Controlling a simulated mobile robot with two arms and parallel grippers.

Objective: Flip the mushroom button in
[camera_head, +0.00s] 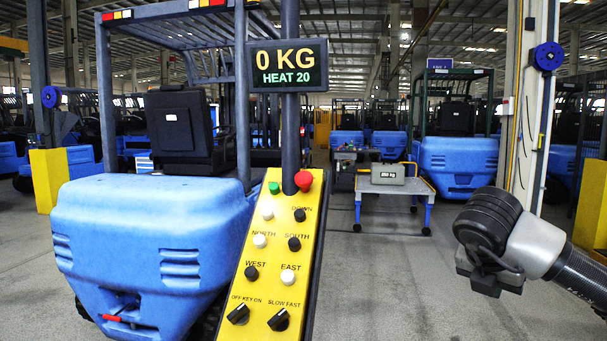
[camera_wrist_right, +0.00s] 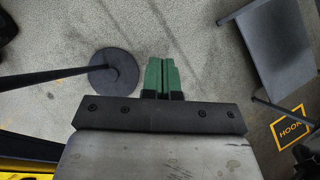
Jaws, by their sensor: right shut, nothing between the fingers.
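The red mushroom button (camera_head: 303,181) sits at the top right of a sloped yellow control panel (camera_head: 268,250) in the head view. A green button (camera_head: 274,188) is beside it on the left. Whether the red button is in or out, I cannot tell. My right gripper (camera_wrist_right: 161,78) shows green fingers closed together with nothing between them in the right wrist view. In the head view my right arm comes in from the right, and its hand is well to the right of the panel and lower than the red button. My left gripper is not in view.
A sign (camera_head: 287,66) reading "0 KG HEAT 20" is on the post above the panel. A blue forklift (camera_head: 150,240) stands at left. A blue-legged table (camera_head: 395,187) with a grey weight (camera_head: 388,174) stands behind. The floor between panel and right arm is clear.

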